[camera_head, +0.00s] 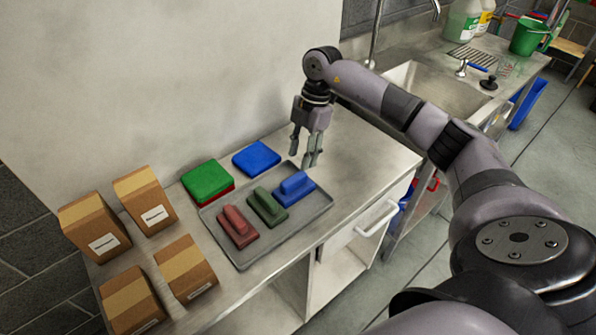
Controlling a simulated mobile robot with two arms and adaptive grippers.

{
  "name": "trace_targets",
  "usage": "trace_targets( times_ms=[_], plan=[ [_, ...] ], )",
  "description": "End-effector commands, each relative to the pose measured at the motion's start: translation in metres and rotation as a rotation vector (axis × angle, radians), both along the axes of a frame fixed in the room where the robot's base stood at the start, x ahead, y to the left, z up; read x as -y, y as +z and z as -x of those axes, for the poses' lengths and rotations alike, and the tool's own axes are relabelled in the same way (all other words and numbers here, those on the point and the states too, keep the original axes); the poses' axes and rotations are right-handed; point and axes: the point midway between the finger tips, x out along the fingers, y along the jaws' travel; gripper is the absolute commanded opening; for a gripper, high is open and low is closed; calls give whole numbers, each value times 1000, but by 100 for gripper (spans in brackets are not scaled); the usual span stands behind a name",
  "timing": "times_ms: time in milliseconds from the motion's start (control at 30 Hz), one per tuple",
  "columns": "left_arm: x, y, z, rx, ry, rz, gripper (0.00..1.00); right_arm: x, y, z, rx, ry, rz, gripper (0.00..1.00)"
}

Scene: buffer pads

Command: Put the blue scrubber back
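The blue scrubber (295,188) lies in the grey tray (284,233) at its right end, beside a green scrubber (267,206) and a red scrubber (237,227). Each has a raised handle on a flat base. My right gripper (302,156) hangs pointing down just above and behind the blue scrubber. Its fingers look apart and nothing shows between them. A blue pad (256,159) lies on the counter behind the tray, left of the gripper. My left gripper is not in view.
A green pad (207,179) lies on a red pad (222,196) behind the tray. Several cardboard boxes (94,227) stand at the left. A sink (436,92) with a faucet is at the right. The counter right of the tray is clear; a wall stands behind.

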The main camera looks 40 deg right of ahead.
Motion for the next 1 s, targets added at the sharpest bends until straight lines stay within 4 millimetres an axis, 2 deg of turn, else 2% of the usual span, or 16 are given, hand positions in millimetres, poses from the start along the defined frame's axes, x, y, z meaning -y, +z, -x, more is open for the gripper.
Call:
trace_targets(
  times_ms=[100, 300, 1000],
  plan=[
    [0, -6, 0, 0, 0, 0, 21, 5, 21, -2, 4, 1, 0, 40],
    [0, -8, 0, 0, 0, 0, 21, 10, 40, -1, 0, 1, -1, 40],
    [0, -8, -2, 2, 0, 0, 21, 11, 43, -1, -1, 1, -1, 40]
  ],
)
